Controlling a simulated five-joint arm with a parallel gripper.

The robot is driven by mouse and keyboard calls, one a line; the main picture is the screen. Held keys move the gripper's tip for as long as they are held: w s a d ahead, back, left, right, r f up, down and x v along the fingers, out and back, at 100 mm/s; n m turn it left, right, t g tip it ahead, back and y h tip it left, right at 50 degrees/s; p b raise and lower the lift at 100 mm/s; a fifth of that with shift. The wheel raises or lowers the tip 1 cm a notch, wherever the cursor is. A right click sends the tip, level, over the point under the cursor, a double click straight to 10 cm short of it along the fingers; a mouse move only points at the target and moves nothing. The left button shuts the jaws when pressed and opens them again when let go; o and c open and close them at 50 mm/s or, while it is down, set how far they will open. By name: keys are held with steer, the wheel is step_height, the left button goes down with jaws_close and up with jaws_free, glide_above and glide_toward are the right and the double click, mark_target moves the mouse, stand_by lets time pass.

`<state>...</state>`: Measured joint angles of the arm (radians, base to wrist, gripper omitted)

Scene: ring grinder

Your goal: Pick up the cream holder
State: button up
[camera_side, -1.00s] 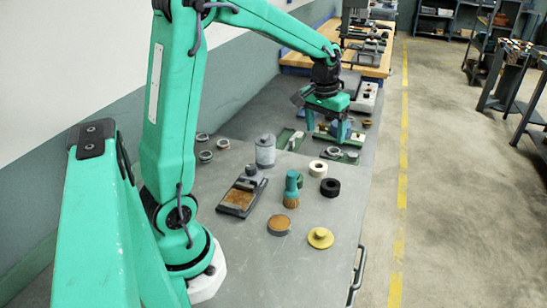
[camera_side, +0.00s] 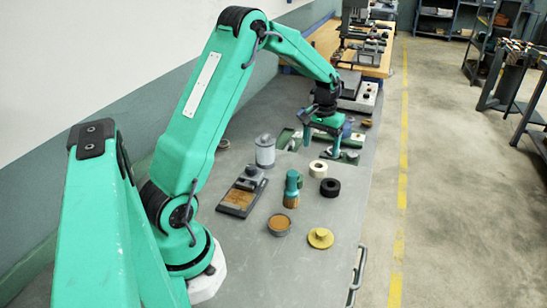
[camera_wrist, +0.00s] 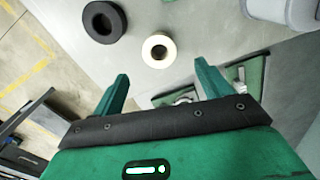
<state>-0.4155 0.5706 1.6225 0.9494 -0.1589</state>
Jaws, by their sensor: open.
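The cream holder (camera_side: 318,173) is a short, round, cream-coloured ring lying on the grey bench in the side view. In the wrist view the cream holder (camera_wrist: 148,46) shows from above with a dark hole in its middle. My gripper (camera_side: 321,148) is open and empty, just behind the holder. In the wrist view my gripper (camera_wrist: 162,71) has its two green fingers apart, and the holder appears beyond the fingertips, between their lines. The holder is not between the fingers, and no contact shows.
A black ring (camera_wrist: 88,22) lies close beside the holder. A teal-handled brush (camera_side: 292,182), a tan round pad (camera_side: 279,223), a yellow piece (camera_side: 320,237), a dark box (camera_side: 240,197) and a grey canister (camera_side: 265,152) stand around. Green trays (camera_wrist: 252,75) lie near my fingers.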

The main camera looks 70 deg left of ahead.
mark_target(319, 165)
steer(key=shift+f, duration=3.55)
steer(key=c, duration=1.1)
steer(key=shift+r, duration=0.2)
steer(key=shift+r, duration=0.55)
steer(key=r, duration=0.1)
steer(key=d+r, duration=0.1)
steer(key=r, duration=0.1)
steer(key=shift+s+r, duration=0.1)
steer(key=s+d+r, duration=0.1)
steer(key=d+r, duration=0.5)
steer(key=d, duration=0.4)
steer(key=shift+s+d+r, duration=0.2)
steer(key=shift+d, duration=0.15)
